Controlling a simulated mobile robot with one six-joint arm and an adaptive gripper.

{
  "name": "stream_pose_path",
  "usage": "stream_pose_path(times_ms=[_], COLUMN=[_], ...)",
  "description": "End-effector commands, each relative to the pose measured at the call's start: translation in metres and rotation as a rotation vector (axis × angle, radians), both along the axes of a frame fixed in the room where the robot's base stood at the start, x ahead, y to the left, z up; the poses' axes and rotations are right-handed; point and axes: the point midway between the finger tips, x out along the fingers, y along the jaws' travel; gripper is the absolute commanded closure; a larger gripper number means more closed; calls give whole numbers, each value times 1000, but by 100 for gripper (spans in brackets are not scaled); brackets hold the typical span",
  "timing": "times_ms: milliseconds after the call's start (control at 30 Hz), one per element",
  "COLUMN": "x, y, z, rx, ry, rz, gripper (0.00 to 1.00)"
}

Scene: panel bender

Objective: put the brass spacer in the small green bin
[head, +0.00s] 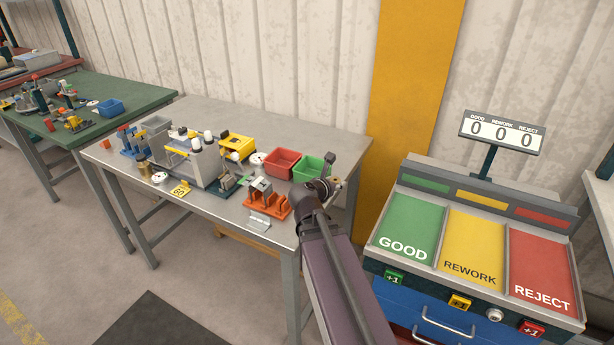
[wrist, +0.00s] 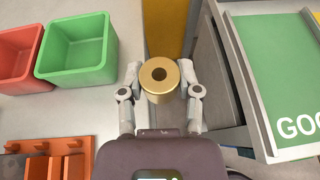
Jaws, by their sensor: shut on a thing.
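My gripper (wrist: 159,88) is shut on the brass spacer (wrist: 159,74), a short gold cylinder with a central hole, in the wrist view. The spacer is held in the air near the right edge of the steel table. The small green bin (wrist: 76,48) is left of the spacer and looks empty in the wrist view. In the head view the green bin (head: 314,164) stands at the table's back right, and my gripper (head: 333,178) is just to its right. The spacer cannot be made out clearly in the head view, where my arm covers part of that area.
A red bin (head: 283,162) stands left of the green one. An orange rack (head: 266,207) is in front of the bins. Fixtures and small parts crowd the left of the table (head: 225,228). The sorting station (head: 480,250) stands to the right, beyond a gap.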

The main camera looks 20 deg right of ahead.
Motion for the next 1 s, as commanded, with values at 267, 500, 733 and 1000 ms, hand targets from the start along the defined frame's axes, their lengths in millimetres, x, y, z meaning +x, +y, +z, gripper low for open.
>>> stream_pose_path(times_ms=[267,500,733,1000], x=[1,5,25,75], y=[3,6,6,5], z=[0,0,-2,-7], rx=[-1,-1,-1,-2], ry=[0,0,-1,-1], rz=[9,12,13,14], gripper=[100,100,100,100])
